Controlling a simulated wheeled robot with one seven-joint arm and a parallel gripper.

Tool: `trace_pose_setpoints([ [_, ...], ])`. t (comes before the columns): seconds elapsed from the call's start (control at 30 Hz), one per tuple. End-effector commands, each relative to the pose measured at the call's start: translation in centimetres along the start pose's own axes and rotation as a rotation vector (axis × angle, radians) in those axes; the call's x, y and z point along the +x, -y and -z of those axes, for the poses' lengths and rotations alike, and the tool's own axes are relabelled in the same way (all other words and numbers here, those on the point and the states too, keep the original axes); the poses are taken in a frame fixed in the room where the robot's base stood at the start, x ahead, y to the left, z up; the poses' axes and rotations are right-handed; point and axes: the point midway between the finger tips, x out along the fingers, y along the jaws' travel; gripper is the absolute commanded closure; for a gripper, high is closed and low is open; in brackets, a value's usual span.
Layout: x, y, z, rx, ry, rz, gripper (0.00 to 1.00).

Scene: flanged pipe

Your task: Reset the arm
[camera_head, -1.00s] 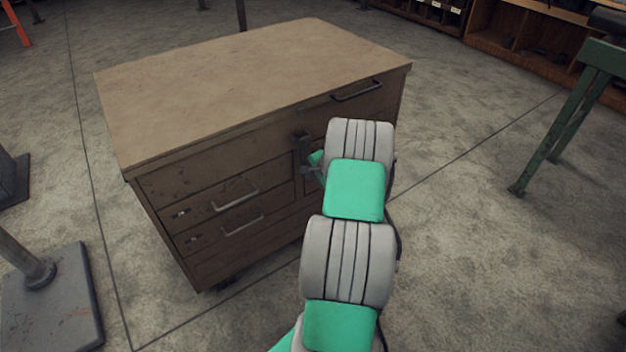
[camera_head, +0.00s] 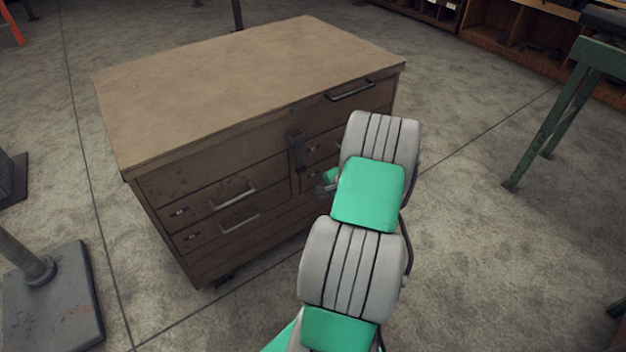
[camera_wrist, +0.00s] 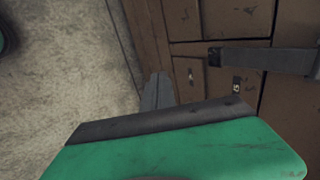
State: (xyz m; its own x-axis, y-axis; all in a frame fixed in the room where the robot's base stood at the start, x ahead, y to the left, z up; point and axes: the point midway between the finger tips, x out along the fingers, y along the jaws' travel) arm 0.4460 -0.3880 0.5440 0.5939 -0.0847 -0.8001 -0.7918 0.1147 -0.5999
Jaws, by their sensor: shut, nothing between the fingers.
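My gripper (camera_head: 326,187) is mostly hidden behind my green and grey arm in the head view. A grey metal bar (camera_wrist: 265,60) crosses the drawer fronts in the wrist view.
The cabinet top is bare. Two drawer handles (camera_head: 239,220) stick out at lower left and another handle (camera_head: 349,91) at upper right. A green stand leg (camera_head: 560,115) is at right, and a post on a metal base (camera_head: 60,300) at lower left. Floor (camera_head: 490,260) right of my arm is clear.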

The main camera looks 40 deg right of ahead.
Motion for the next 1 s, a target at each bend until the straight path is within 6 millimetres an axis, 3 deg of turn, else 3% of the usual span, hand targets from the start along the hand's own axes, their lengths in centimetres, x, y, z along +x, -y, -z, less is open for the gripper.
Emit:
trace_pose_setpoints([
  [0.1,-1.6,-1.7,0.3,0.005,-0.005,0.000,1.00],
  [0.27,-2.1,-2.4,0.1,0.002,-0.003,0.001,1.00],
  [0.37,-3.0,-1.1,-0.8,-0.041,0.007,-0.008,1.00],
  [0.43,-4.6,1.6,-2.8,-0.130,0.027,-0.028,1.00],
  [0.57,-10.0,8.2,-9.6,-0.411,0.088,-0.092,1.00],
  [0.6,-12.1,10.0,-12.1,-0.510,0.108,-0.113,1.00],
  [0.7,-17.6,13.4,-18.4,-0.752,0.157,-0.161,1.00],
  [0.87,-27.9,16.2,-27.9,-1.140,0.227,-0.210,1.00],
  [1.0,-37.1,15.7,-34.2,-1.454,0.287,-0.228,1.00],
])
